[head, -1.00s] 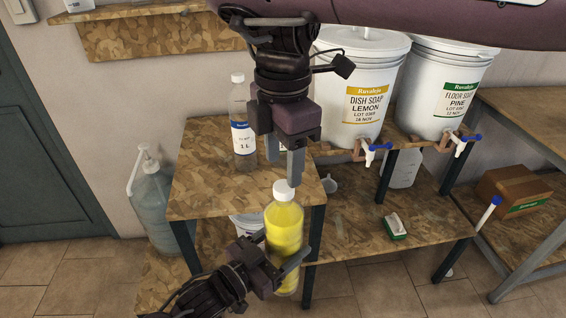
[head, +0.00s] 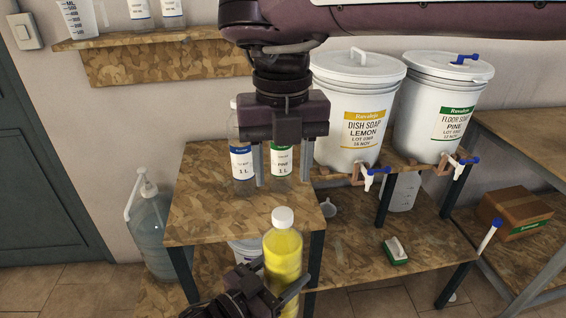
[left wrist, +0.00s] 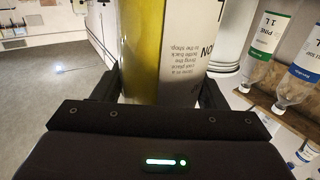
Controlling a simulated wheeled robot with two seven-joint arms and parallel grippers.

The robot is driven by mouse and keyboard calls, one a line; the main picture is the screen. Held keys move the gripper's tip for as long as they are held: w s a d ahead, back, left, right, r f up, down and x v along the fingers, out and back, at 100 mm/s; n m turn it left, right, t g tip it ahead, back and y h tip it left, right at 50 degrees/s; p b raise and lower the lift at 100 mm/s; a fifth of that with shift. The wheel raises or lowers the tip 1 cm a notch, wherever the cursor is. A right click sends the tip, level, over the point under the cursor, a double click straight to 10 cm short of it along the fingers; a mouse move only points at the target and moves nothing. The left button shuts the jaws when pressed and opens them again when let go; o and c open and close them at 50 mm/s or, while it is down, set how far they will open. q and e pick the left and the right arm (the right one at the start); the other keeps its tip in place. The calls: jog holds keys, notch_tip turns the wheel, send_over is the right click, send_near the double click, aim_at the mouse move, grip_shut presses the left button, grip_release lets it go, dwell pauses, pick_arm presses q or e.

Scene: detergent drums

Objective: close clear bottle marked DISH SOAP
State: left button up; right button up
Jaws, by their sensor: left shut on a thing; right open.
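A clear bottle of yellow liquid (head: 283,260) stands upright in my left gripper (head: 278,290), in front of the table. A white cap (head: 283,218) sits on its top; whether it is tight I cannot tell. In the left wrist view the bottle (left wrist: 143,50) is between the fingers, with a white label (left wrist: 188,55) only partly readable, upside down. My left gripper is shut on the bottle's body. My right gripper (head: 282,170) points down, open and empty, above and apart from the cap.
Two labelled bottles, blue (head: 242,165) and green (head: 282,160), stand on the small table (head: 215,225) behind my right gripper. The DISH SOAP LEMON drum (head: 352,110) and FLOOR SOAP PINE drum (head: 437,105) stand behind right. A brush (head: 396,250) lies on the lower shelf.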

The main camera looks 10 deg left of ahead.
aim_at(283, 213)
dwell(0.3)
jog(key=shift+f, duration=4)
jog(key=c, duration=1)
jog(key=shift+c, duration=0.2)
jog(key=o, duration=1.2)
jog(key=shift+c, duration=0.2)
